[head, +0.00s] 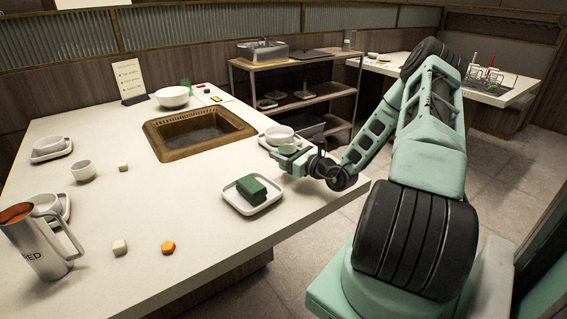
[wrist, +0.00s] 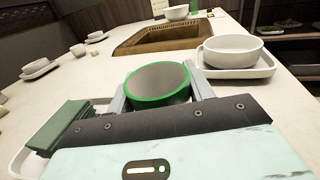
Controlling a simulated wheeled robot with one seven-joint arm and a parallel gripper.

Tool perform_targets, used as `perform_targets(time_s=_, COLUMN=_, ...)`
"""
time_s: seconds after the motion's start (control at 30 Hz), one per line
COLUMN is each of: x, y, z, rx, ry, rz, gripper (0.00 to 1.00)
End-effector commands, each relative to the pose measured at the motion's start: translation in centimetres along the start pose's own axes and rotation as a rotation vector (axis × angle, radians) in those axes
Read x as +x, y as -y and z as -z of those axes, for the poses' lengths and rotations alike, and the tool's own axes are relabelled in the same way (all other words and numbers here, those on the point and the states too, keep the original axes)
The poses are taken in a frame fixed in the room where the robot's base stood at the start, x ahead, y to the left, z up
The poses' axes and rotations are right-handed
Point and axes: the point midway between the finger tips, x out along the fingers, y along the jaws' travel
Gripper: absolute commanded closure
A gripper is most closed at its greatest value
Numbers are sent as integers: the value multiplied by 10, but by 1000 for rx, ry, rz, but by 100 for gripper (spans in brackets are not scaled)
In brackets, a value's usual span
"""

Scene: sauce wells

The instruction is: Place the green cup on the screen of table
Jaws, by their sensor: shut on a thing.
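My gripper (head: 284,153) is shut on the green cup (wrist: 160,80), at the right edge of the table. In the wrist view the cup sits between my two fingers, with a green rim and a grey inside. In the head view the cup (head: 289,148) is small and partly covered by my gripper. A small dark and white panel with red marks (head: 214,97), possibly the screen, lies at the table's far end, away from my gripper. A standing sign with writing (head: 128,80) is left of it.
A white bowl on a square plate (wrist: 232,50) is close to the right of the cup. A plate with green blocks (head: 252,199) is nearby. The brown sunken basin (head: 199,132) lies beyond. A white bowl (head: 172,96) and a green item (head: 186,85) stand near the panel.

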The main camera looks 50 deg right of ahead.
Motion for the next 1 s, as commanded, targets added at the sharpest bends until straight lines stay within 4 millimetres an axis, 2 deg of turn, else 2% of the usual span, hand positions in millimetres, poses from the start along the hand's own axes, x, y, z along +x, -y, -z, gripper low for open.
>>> perform_targets(time_s=0.1, x=0, y=-1, z=20, rx=2, ry=0, rz=1, gripper=73)
perform_targets(time_s=0.2, x=0, y=-1, z=29, rx=1, ry=1, rz=0, gripper=73)
perform_targets(time_s=0.6, x=0, y=-1, z=34, rx=0, ry=1, rz=0, gripper=73)
perform_targets(time_s=0.63, x=0, y=-1, z=34, rx=0, ry=0, rz=0, gripper=45)
perform_targets(time_s=0.7, x=0, y=-1, z=34, rx=0, ry=0, rz=0, gripper=26)
perform_targets(time_s=1.0, x=0, y=-1, z=32, rx=0, ry=0, rz=0, gripper=26)
